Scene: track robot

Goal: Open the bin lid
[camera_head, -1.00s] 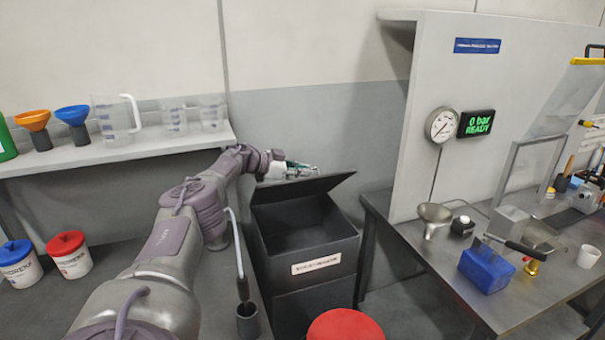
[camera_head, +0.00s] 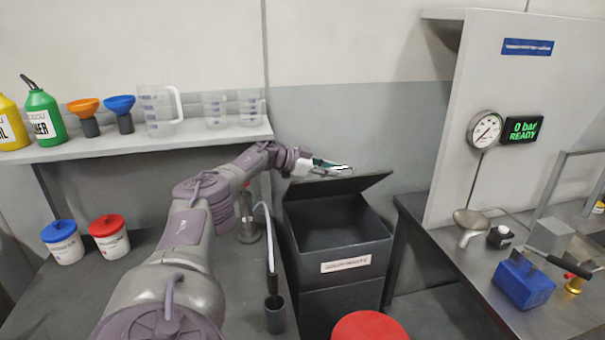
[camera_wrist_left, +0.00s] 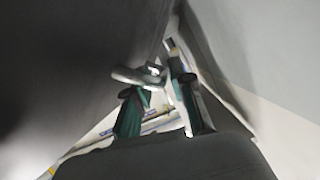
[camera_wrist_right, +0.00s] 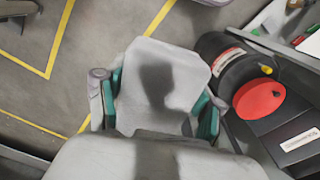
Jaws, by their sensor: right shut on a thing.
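The black bin (camera_head: 340,240) stands in the middle of the head view, with a white label on its front. Its lid (camera_head: 345,186) is raised at the back and tilted, and the dark inside shows. My left gripper (camera_head: 332,168) is at the lid's upper edge, partly behind it. My right gripper (camera_wrist_right: 162,100) shows only in the right wrist view, shut on a pale grey thing (camera_wrist_right: 165,75) that I cannot identify.
A red round lid (camera_head: 357,327) is in front of the bin. A left bench (camera_head: 90,290) carries white tubs and a dark holder (camera_head: 275,313). A shelf (camera_head: 170,138) holds jugs and funnels. A right bench (camera_head: 470,280) with a blue block (camera_head: 523,285) stands close beside the bin.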

